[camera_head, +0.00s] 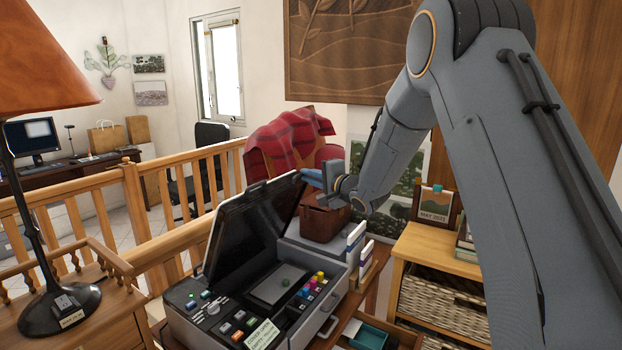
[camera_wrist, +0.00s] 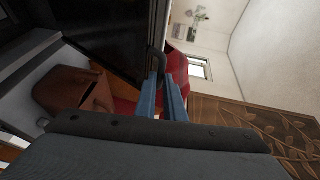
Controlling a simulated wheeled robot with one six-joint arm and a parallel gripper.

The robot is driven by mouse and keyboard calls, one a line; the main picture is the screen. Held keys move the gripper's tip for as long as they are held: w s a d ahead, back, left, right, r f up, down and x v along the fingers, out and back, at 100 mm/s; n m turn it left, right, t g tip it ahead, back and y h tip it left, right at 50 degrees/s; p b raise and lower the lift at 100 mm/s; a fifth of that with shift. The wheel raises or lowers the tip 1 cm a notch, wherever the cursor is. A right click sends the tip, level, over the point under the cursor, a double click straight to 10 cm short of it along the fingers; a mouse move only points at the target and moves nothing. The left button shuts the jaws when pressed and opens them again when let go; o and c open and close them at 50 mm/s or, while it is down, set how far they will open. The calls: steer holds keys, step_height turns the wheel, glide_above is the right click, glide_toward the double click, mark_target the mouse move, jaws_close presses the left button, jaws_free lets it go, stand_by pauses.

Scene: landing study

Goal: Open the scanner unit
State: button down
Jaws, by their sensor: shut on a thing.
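The scanner unit (camera_head: 190,330) is a grey box with coloured buttons on a low surface. Its dark lid (camera_head: 245,235) stands raised and tilted back, well clear of the body, so the flat bed inside shows. My gripper (camera_head: 309,180) is at the lid's upper right corner, its blue fingers reaching to the lid's edge. In the wrist view, the blue fingers of my gripper (camera_wrist: 164,85) are closed at a dark curved handle (camera_wrist: 158,62) on the edge of the lid, which also shows there (camera_wrist: 105,25). The exact contact is partly hidden by the fingers.
A brown bag (camera_head: 322,222) stands behind the scanner, near a chair with a red plaid blanket (camera_head: 287,138). A lamp (camera_head: 60,307) stands at left. A wooden shelf (camera_head: 435,248) with baskets is at right. A wooden railing (camera_head: 165,240) runs behind.

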steer(key=shift+w+r, duration=0.15)
steer(key=shift+r, duration=0.7)
steer(key=c, duration=1.8)
jaws_free()
steer(key=shift+c, duration=0.2)
steer(key=shift+d+f, duration=0.1)
steer(key=shift+f, duration=0.05)
steer(key=shift+s+f, duration=0.2)
steer(key=shift+f, duration=0.05)
steer(key=b+v, duration=0.2)
steer(key=v, duration=0.5)
steer(key=shift+s+d, duration=0.2)
steer(key=shift+s, duration=0.1)
